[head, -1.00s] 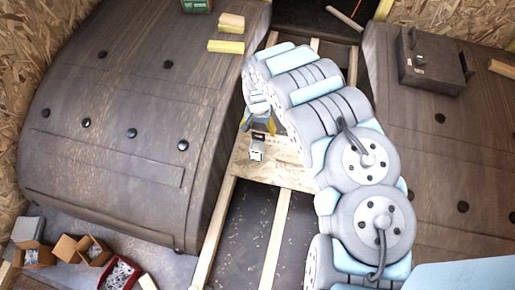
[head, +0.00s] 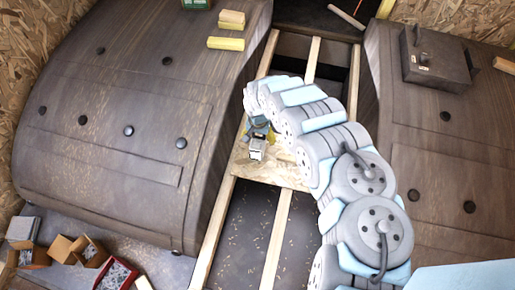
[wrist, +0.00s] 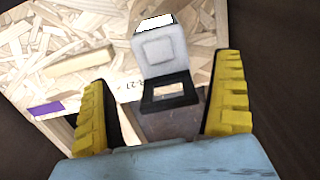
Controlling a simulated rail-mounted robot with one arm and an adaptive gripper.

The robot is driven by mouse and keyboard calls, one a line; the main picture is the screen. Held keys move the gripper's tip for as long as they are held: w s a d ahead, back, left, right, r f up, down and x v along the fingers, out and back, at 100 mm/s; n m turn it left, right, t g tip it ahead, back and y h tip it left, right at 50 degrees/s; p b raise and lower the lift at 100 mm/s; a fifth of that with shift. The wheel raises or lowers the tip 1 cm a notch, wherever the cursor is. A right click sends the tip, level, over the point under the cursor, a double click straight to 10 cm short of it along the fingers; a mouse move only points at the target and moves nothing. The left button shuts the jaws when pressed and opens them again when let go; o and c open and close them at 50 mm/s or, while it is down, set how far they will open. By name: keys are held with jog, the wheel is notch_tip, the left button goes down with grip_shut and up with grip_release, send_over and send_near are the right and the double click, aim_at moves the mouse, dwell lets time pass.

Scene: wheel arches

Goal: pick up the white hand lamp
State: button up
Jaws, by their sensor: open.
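The white hand lamp (head: 257,148) stands on the chipboard panel between the two wheel arches. In the wrist view the lamp (wrist: 160,50) shows a pale grey-white head with a bright white face and a black-framed lower part. My gripper (wrist: 165,75) is open, with a yellow ribbed finger on either side of the lamp's lower part. Gaps show between the fingers and the lamp. In the head view my gripper (head: 258,130) is small and partly hidden by my arm, right beside the lamp.
The chipboard panel (head: 240,170) lies across wooden battens over a dark gap. A wood strip (wrist: 80,65) lies on it, left of the lamp. Large brown wheel arches (head: 130,120) rise on both sides. Small boxes (head: 88,250) sit at lower left; a metal box (head: 436,60) stands at right.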

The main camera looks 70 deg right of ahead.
aim_at(258, 143)
jog(key=shift+w+f+b, duration=0.15)
jog(key=shift+f+b, duration=1.1)
jog(key=shift+f, duration=1.35)
jog(key=c, duration=1.4)
jog(key=shift+o, duration=0.2)
jog(key=shift+r, duration=0.1)
jog(key=shift+r+p, duration=1.1)
jog(key=shift+r, duration=0.7)
jog(key=s+a+r+p, duration=0.7)
jog(key=a+r+p, duration=0.2)
jog(key=a+p, duration=0.2)
jog(key=shift+s+a+r+p, duration=0.15)
jog(key=shift+s+a+p, duration=0.2)
jog(key=shift+p, duration=0.4)
